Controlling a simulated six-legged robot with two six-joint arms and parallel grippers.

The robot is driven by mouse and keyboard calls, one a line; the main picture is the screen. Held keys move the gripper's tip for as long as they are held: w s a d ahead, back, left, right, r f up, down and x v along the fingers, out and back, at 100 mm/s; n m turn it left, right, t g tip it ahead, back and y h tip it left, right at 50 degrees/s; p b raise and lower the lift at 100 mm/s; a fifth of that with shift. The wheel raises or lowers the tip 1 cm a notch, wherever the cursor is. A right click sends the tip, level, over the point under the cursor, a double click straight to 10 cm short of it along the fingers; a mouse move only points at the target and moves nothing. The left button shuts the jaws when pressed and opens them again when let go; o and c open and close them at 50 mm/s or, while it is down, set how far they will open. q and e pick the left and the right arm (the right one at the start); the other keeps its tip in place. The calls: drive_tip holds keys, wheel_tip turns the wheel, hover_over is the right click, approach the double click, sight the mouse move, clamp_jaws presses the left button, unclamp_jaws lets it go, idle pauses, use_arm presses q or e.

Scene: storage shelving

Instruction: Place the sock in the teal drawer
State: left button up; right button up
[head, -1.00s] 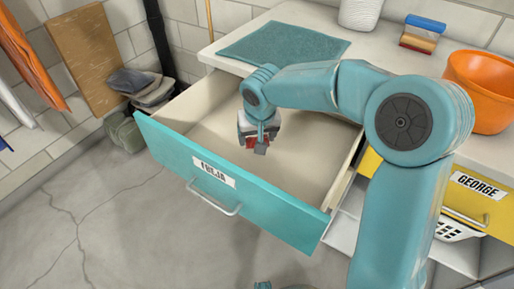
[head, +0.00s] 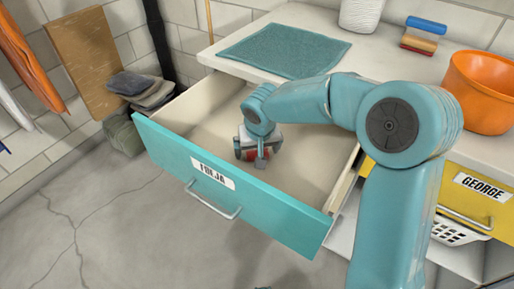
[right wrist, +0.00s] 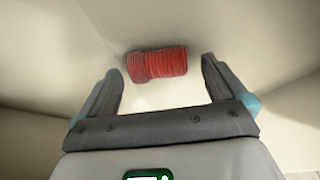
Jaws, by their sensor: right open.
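The teal drawer (head: 277,218) is pulled out, with a label and a handle on its front. The red ribbed sock (right wrist: 157,64) is inside the drawer, just beyond the fingertips in the right wrist view. A bit of its red also shows in the head view (head: 258,155), mostly hidden by the gripper. My right gripper (head: 254,160) is low inside the drawer. In the right wrist view my right gripper (right wrist: 161,80) has its fingers spread wide, and the sock appears clear of both.
A yellow drawer (head: 480,205) labelled GEORGE is at right. The counter (head: 385,60) above holds a teal cloth (head: 285,50), an orange bucket (head: 490,92) and a brush (head: 424,35). Folded grey cloths (head: 140,88) stand left of the drawer. The rest of the drawer floor is clear.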

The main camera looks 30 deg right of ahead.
drive_tip(key=shift+r, duration=0.3)
drive_tip(key=p+v, duration=0.3)
drive_tip(key=v, duration=0.8)
drive_tip(key=shift+r, duration=0.3)
drive_tip(key=shift+s+r, duration=0.1)
drive_tip(key=shift+s, duration=0.05)
